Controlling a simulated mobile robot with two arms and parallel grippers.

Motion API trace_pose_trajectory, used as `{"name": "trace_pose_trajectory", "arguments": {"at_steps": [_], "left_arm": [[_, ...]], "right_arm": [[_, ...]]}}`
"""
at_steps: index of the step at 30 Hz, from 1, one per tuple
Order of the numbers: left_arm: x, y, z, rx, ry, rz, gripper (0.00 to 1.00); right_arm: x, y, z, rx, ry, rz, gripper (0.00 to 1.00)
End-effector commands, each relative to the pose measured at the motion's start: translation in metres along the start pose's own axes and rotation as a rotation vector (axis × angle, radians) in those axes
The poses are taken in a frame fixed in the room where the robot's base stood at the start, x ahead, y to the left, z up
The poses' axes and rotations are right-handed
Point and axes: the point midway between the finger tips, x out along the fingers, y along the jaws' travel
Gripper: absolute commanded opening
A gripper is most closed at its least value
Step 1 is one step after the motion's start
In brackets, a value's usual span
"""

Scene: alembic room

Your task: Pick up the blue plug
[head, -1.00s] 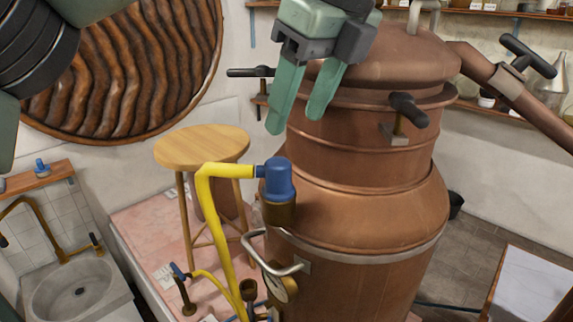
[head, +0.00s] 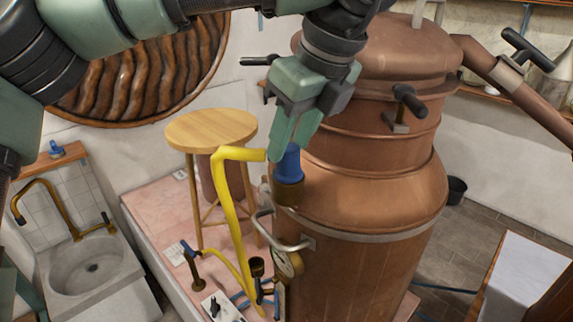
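The blue plug (head: 289,172) sits upright in a brass fitting (head: 289,195) on the front left of the copper still (head: 365,190). My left gripper (head: 290,148) points down from above, with its green fingertips at the top of the plug. The fingers overlap the plug's upper part and hide some of it. I cannot tell whether they touch it or are closed on it. My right gripper is not in view.
A yellow pipe (head: 228,200) rises just left of the plug, close to my fingers. A pressure gauge (head: 288,264) and a curved handle (head: 270,235) are below. A wooden stool (head: 210,130) and a sink (head: 90,265) stand to the left.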

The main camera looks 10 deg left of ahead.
Motion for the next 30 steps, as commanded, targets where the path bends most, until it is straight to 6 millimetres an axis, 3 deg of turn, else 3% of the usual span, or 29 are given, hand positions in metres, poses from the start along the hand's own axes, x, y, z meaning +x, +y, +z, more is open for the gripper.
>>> {"name": "trace_pose_trajectory", "arguments": {"at_steps": [1, 3, 19, 24, 30], "left_arm": [[0.000, 0.000, 0.000, 0.000, 0.000, 0.000, 0.20], [0.000, 0.000, 0.000, 0.000, 0.000, 0.000, 0.00], [-0.008, -0.001, 0.003, -0.001, 0.000, -0.003, 0.00], [-0.028, 0.000, 0.011, -0.003, 0.000, -0.003, 0.00], [-0.075, 0.000, 0.030, -0.006, -0.005, -0.004, 0.00]], "right_arm": [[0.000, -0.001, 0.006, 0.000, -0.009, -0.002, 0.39], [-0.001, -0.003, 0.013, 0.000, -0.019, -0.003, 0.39], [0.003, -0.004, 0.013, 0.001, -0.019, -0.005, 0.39], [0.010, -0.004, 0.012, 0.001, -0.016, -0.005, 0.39], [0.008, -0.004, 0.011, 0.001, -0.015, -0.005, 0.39]]}}
